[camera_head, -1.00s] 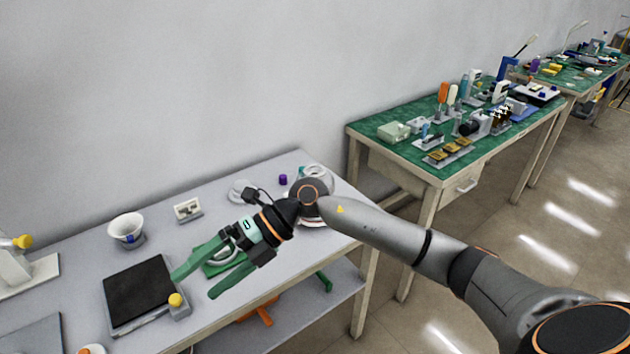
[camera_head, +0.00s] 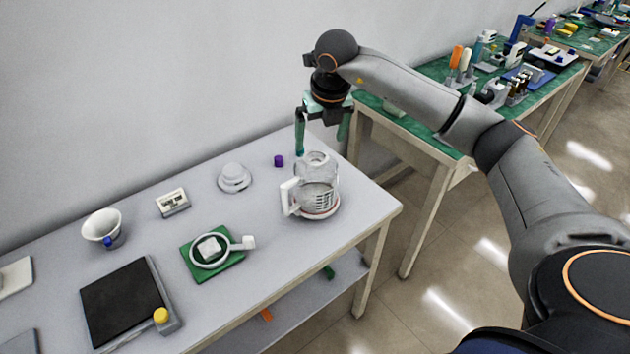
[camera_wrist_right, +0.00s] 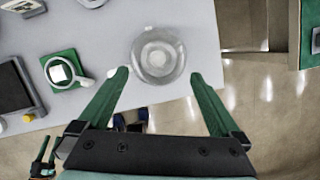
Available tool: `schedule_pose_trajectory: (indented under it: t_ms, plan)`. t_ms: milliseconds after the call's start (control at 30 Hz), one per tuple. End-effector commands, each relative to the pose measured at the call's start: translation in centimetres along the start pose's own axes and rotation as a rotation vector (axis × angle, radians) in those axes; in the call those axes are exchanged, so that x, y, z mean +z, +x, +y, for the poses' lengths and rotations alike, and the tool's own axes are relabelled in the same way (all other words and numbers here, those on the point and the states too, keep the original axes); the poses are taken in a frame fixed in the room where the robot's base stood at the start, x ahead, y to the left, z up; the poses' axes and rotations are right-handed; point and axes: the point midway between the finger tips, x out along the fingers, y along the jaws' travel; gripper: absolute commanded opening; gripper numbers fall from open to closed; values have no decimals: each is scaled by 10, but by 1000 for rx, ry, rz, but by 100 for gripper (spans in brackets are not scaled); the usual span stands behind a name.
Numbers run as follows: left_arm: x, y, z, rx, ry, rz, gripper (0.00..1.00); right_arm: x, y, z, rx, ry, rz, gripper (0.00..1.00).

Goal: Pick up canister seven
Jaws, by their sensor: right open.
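No object with a readable seven shows. A clear glass jug (camera_head: 318,172) with a white handle stands upright near the table's right end. In the right wrist view the glass jug (camera_wrist_right: 158,54) is seen from above, just beyond and between the fingertips. My right gripper (camera_head: 321,143) is open, pointing down, above and behind the jug, apparently not touching it. Its green fingers (camera_wrist_right: 159,75) are spread with nothing between them. A small pair of green fingers (camera_wrist_right: 43,155) at the wrist view's lower left looks like my left gripper; its opening is unclear.
A green plate (camera_head: 232,262) with a white ring, a white domed piece (camera_head: 235,178), a purple cap (camera_head: 279,161), a small meter (camera_head: 173,202), a white cup (camera_head: 102,228) and a black scale (camera_head: 125,302) stand on the grey table. A green-topped bench is at right.

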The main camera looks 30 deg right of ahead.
Motion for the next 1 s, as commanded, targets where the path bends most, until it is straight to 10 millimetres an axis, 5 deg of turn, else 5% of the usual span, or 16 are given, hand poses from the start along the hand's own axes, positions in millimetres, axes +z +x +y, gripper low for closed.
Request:
schedule_pose_trajectory:
  t_ms: [533,867,1000]
  plan:
    - [-8,-8,0,0,2,-2,50,-1,64,2,2,-1,4,100]
    - [-8,-8,0,0,2,-2,50,-1,72,2,2,-1,0,100]
    - [-8,-8,0,0,2,-1,50,-1,72,2,3,-1,0,84]
